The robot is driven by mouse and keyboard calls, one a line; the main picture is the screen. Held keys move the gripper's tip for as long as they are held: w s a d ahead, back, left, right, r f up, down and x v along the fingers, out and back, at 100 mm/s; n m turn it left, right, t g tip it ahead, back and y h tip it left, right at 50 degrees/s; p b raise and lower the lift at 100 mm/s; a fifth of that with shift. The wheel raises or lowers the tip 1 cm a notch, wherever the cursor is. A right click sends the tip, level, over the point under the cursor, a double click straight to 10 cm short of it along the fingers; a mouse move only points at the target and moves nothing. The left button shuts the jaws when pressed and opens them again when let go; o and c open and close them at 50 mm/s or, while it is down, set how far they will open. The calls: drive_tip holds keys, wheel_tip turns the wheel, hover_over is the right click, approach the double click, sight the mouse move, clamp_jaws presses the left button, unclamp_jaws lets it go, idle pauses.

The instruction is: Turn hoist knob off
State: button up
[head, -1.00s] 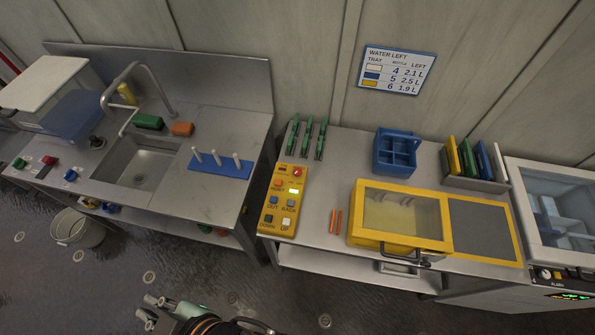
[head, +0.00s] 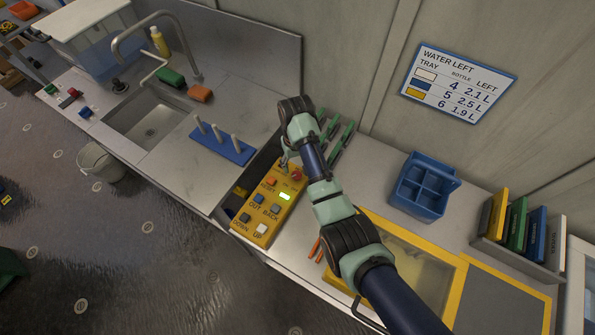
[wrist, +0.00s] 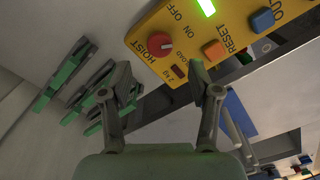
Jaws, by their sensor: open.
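The hoist knob is a round red knob (wrist: 160,44) on the yellow control panel (wrist: 186,28), with "HOIST", "ON" and "OFF" printed around it. In the head view it shows near the top end of the panel (head: 251,224), partly hidden by my arm. My gripper (wrist: 158,72) is open and empty. In the wrist view its two fingers stand to either side below the knob, apart from it. In the head view my gripper (head: 287,162) is over the panel's upper end. The knob's exact pointing direction is hard to read.
Orange (wrist: 213,50) and blue (wrist: 262,20) buttons and a lit green display (wrist: 206,6) are near the knob. Green clamp-like tools (wrist: 70,75) lie close by on the bench. A blue pegged rack (head: 223,146) and a blue divided caddy (head: 422,186) stand farther off.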

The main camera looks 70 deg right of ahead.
sight(297, 174)
wheel_tip(297, 174, down, 6)
drive_tip(key=shift+f+b, duration=0.15)
drive_tip(key=shift+b, duration=0.3)
drive_tip(key=shift+c, duration=0.4)
drive_tip(key=c, duration=1.1)
